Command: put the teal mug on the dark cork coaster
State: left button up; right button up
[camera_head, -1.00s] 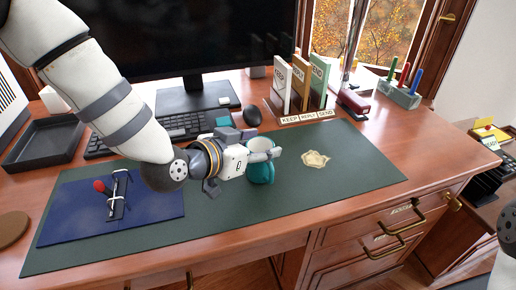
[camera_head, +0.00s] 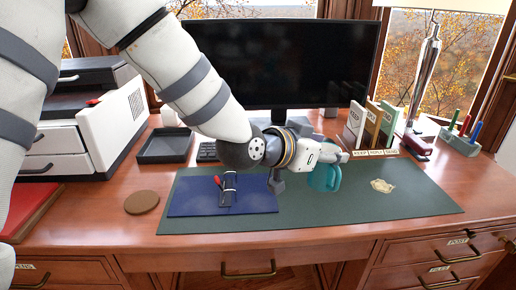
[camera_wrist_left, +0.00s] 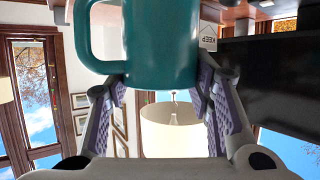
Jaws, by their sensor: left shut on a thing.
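The teal mug (camera_head: 322,179) is at the middle right of the desk in the head view, over the green desk mat. My left gripper (camera_head: 337,160) is shut on it. In the left wrist view the mug (camera_wrist_left: 162,45) sits between the two fingers, its handle to the left. I cannot tell whether its base touches the mat. The round brown cork coaster (camera_head: 141,202) lies flat and empty on bare wood, left of the mat and well away from the mug. My right gripper is not in view.
A blue folder (camera_head: 200,200) with a red-tipped tool (camera_head: 228,188) lies between coaster and mug. A black tray (camera_head: 165,146) and printer (camera_head: 110,115) stand behind the coaster. The monitor (camera_head: 285,65) and letter sorter (camera_head: 372,125) stand behind the mug. Wood around the coaster is clear.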

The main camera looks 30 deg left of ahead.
aim_at(144, 203)
jog(key=k+j+u, duration=0.1)
jog(key=u, duration=0.3)
jog(key=j+u, duration=0.1)
jog(key=u, duration=0.25)
jog(key=k+j+u, duration=0.1)
jog(key=u, duration=0.3)
jog(key=i+j, duration=0.2)
jog(key=i, duration=0.25)
